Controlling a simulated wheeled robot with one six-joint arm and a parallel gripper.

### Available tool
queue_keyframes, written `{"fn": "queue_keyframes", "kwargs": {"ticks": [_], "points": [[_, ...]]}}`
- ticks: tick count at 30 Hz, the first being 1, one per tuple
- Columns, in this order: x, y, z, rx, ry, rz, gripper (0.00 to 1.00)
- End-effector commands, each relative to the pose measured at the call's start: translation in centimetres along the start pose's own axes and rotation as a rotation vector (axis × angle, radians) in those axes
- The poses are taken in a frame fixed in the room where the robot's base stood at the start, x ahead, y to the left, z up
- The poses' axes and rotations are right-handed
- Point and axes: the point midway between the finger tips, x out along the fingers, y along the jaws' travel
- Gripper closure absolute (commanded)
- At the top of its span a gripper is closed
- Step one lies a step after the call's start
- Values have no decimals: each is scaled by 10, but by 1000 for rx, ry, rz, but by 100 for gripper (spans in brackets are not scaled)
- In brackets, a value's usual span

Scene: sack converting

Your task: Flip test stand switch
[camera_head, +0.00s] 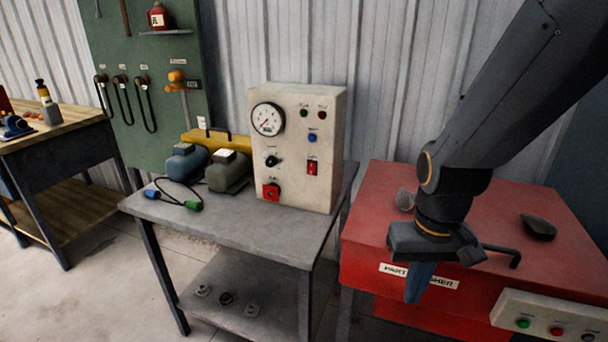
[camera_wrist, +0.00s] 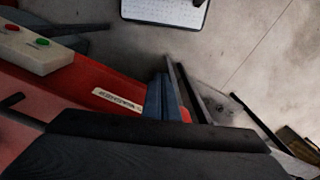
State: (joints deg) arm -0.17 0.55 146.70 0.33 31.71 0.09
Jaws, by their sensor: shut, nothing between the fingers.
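The test stand (camera_head: 298,146) is a cream box standing upright on a grey metal table. Its front carries a round gauge (camera_head: 267,119), a black rotary knob (camera_head: 272,161), a red rocker switch (camera_head: 312,167), a red square with a dark centre (camera_head: 271,191), a blue button and two small lamps. My gripper (camera_head: 414,296) is to the right of the stand, in front of the red parts washer, pointing down. Its blue fingers are shut and empty, apart from the stand. They also show in the wrist view (camera_wrist: 160,98), where the test stand is not visible.
The red parts washer (camera_head: 375,238) has a control box (camera_head: 548,318) at its front. On the grey table (camera_head: 250,233), two motors (camera_head: 227,171), a cable with blue and green plugs (camera_head: 193,205) and a yellow case (camera_head: 222,143) lie left of the stand. A wooden workbench (camera_head: 60,138) stands far left.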

Motion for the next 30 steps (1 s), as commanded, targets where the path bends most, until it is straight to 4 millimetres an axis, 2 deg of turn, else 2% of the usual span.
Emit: {"fn": "queue_keyframes", "kwargs": {"ticks": [6,8,11,15,21,24,26,30], "points": [[-4,-5,-7,14,23,-7,100],[-10,-11,-17,36,58,-17,100],[-26,-32,-46,112,158,-52,100],[-45,-81,-111,320,364,-151,100],[-41,-156,-190,723,614,-337,100],[-41,-187,-216,937,746,-441,100],[-42,-202,-225,1060,827,-505,100],[-46,-228,-228,1298,1021,-657,100]]}}
